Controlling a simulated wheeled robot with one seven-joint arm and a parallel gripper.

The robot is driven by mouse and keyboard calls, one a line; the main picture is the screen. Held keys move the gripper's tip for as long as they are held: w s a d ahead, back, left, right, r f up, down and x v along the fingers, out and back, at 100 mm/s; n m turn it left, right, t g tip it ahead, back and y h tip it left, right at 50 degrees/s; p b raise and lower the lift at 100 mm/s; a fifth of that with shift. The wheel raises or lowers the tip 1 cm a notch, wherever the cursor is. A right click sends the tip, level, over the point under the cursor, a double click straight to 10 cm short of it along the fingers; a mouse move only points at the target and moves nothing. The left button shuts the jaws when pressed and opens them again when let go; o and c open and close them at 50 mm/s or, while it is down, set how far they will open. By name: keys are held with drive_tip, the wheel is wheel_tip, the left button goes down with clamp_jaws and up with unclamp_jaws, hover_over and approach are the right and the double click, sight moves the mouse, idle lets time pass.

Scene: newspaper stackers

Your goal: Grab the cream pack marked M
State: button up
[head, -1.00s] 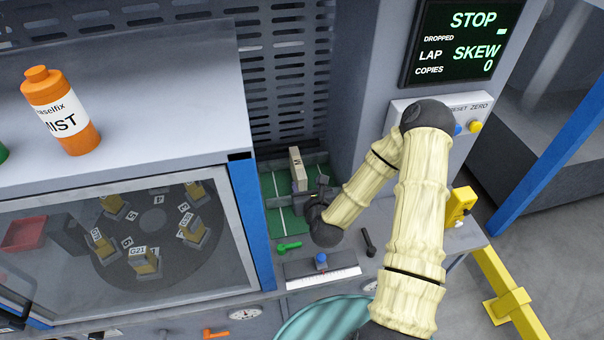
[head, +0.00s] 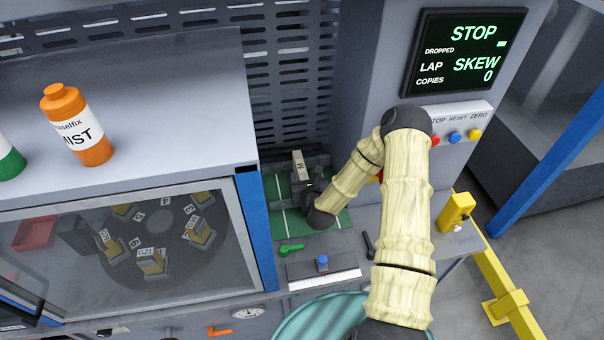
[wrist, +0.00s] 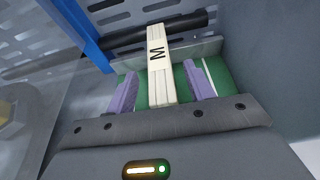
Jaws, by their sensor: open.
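The cream pack marked M (wrist: 161,62) stands on the green mat (wrist: 220,75) in the wrist view, between the two purple fingers of my gripper (wrist: 161,88). The fingers are open, with a gap on each side of the pack. In the head view the pack (head: 299,168) stands at the back of the green mat (head: 275,193), and my gripper (head: 309,190) is right in front of it. My wrist hides the fingertips and the pack's lower part there.
A slotted grey panel (head: 292,90) rises behind the mat, and a blue post (head: 254,228) stands left of it. A green lever (head: 291,248), a blue knob (head: 322,262) and a black lever (head: 369,245) sit in front. The display (head: 465,50) reads STOP.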

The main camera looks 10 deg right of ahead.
sight(303, 172)
drive_tip(key=shift+w+d+f+p, duration=0.1)
drive_tip(key=shift+w+d+p, duration=0.15)
drive_tip(key=shift+w+p, duration=0.55)
drive_tip(key=shift+w+f, duration=0.15)
drive_tip(key=shift+w, duration=0.4)
drive_tip(key=shift+w+a+f, duration=0.2)
drive_tip(key=shift+a+f, duration=0.05)
drive_tip(key=shift+a, duration=0.15)
drive_tip(key=shift+s, duration=0.1)
drive_tip(key=shift+d, duration=0.15)
drive_tip(key=shift+d+r, duration=0.1)
clamp_jaws()
